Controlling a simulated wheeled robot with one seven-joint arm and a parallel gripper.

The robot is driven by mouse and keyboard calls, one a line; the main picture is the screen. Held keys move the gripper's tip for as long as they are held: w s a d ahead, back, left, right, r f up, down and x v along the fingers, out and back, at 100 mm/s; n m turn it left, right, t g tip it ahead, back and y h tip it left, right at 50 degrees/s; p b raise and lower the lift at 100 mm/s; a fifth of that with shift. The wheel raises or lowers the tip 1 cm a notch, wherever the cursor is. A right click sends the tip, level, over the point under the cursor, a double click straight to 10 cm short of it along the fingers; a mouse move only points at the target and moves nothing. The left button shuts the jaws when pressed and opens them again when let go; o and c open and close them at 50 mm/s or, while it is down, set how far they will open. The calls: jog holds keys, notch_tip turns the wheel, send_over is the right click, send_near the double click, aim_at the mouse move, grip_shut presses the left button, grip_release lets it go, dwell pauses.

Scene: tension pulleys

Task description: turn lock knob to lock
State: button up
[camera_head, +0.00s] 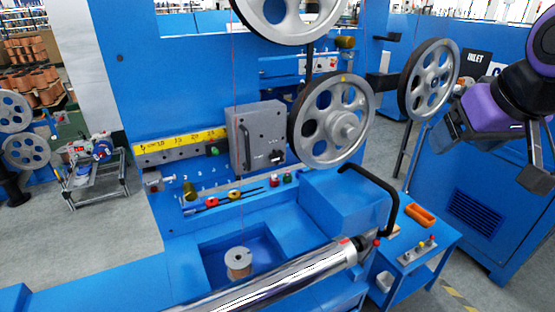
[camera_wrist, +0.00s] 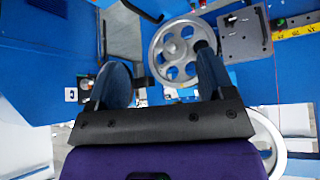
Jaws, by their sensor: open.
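A grey box (camera_head: 258,135) with a lever handle and small dark markings is mounted on the blue machine front, left of a spoked pulley. A small dark knob-like part (camera_head: 277,157) sits low on its face; I cannot tell for sure whether this is the lock knob. The box also shows in the wrist view (camera_wrist: 247,38) at the upper right. My gripper (camera_head: 492,158) is at the right of the head view, well away from the box. Its two dark fingers stand apart in the wrist view (camera_wrist: 158,75), with nothing held between them.
Spoked pulleys (camera_head: 330,120) and (camera_head: 429,80) stand between my gripper and the box. A black curved handle (camera_head: 385,190) juts out below. A yellow scale (camera_head: 180,145) runs left of the box.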

jog(key=w+a+f+n+t+y, duration=0.1)
jog(key=w+a+f, duration=0.1)
jog(key=w, duration=0.5)
jog(key=w+a+f+t, duration=0.2)
jog(key=w, duration=0.6)
jog(key=n+t+y, duration=0.2)
jog(key=t+y, duration=0.1)
jog(key=t, duration=0.1)
send_near(278, 159)
jog(key=d+r, duration=0.6)
jog(key=d, duration=0.1)
jog(key=a+f+n+t+y, duration=0.1)
jog(key=a+f+t+y, duration=0.2)
jog(key=a+f, duration=0.45)
jog(key=w+a, duration=0.1)
jog(key=w, duration=0.2)
jog(key=w+f, duration=0.1)
jog(key=w, duration=0.2)
jog(key=w+a+f, duration=0.1)
jog(key=w, duration=0.2)
jog(key=shift+w+a, duration=0.3)
jog(key=shift+w, duration=0.1)
jog(key=c, duration=0.9)
